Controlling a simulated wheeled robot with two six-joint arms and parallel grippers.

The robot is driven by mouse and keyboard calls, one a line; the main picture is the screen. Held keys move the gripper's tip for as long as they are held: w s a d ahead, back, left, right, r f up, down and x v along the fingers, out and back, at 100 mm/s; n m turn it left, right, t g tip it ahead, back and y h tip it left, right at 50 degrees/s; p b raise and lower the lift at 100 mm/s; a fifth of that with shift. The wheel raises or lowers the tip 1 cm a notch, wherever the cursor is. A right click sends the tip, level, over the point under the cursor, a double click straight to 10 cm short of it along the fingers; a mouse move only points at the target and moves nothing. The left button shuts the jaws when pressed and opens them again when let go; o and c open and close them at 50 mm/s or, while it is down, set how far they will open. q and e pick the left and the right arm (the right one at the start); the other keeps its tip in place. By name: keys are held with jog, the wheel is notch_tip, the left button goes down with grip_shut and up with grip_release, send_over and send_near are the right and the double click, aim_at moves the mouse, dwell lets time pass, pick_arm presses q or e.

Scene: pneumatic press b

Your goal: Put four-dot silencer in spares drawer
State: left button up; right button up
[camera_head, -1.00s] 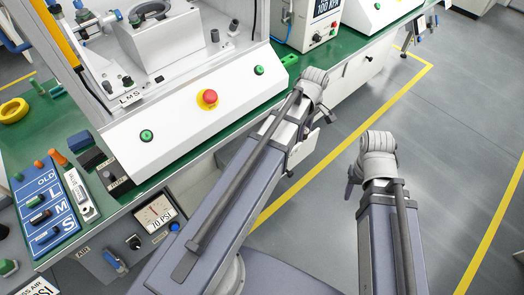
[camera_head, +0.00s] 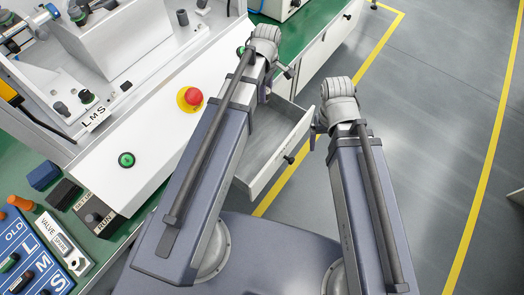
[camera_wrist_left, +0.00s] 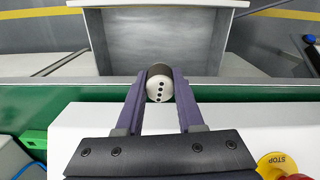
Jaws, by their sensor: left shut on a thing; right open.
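The four-dot silencer (camera_wrist_left: 159,88) is a small pale round piece with a row of black dots on its end face in the left wrist view. My left gripper (camera_wrist_left: 160,75) is shut on it, with one purple finger on each side. The open drawer (camera_wrist_left: 160,45) lies just ahead, its visible grey floor empty. In the head view the drawer (camera_head: 275,140) stands out from the bench between my arms. My left wrist hides the silencer there. My right gripper (camera_head: 313,136) is mostly hidden behind its wrist, near the drawer's right side. It is open.
The white press panel (camera_head: 150,135) carries a red stop button (camera_head: 193,96) and green buttons. A blue OLD board (camera_head: 25,250) and a VALVE SPARE holder (camera_head: 62,245) lie at lower left. Open floor (camera_head: 430,130) lies to the right.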

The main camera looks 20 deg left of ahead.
pick_arm(q)
notch_tip(320, 180, down, 21)
jog(key=s+n+b, duration=0.1)
jog(key=s+b, duration=0.2)
jog(key=b, duration=1.5)
jog(key=shift+d+n+b, duration=0.25)
jog(key=shift+n+b, duration=0.05)
jog(key=shift+f, duration=0.1)
notch_tip(320, 180, down, 14)
jog(key=b, duration=1.4)
jog(key=shift+w, duration=0.1)
jog(key=shift+w+r, duration=0.2)
jog(key=shift+w, duration=0.05)
jog(key=w, duration=0.1)
jog(key=w+a, duration=0.1)
jog(key=w, duration=0.1)
jog(key=shift+w+a, duration=0.25)
jog(key=shift+w, duration=0.15)
jog(key=shift+s+f+b, duration=0.3)
jog(key=shift+f+b, duration=0.3)
jog(key=shift+f, duration=0.15)
jog(key=shift+r, duration=0.1)
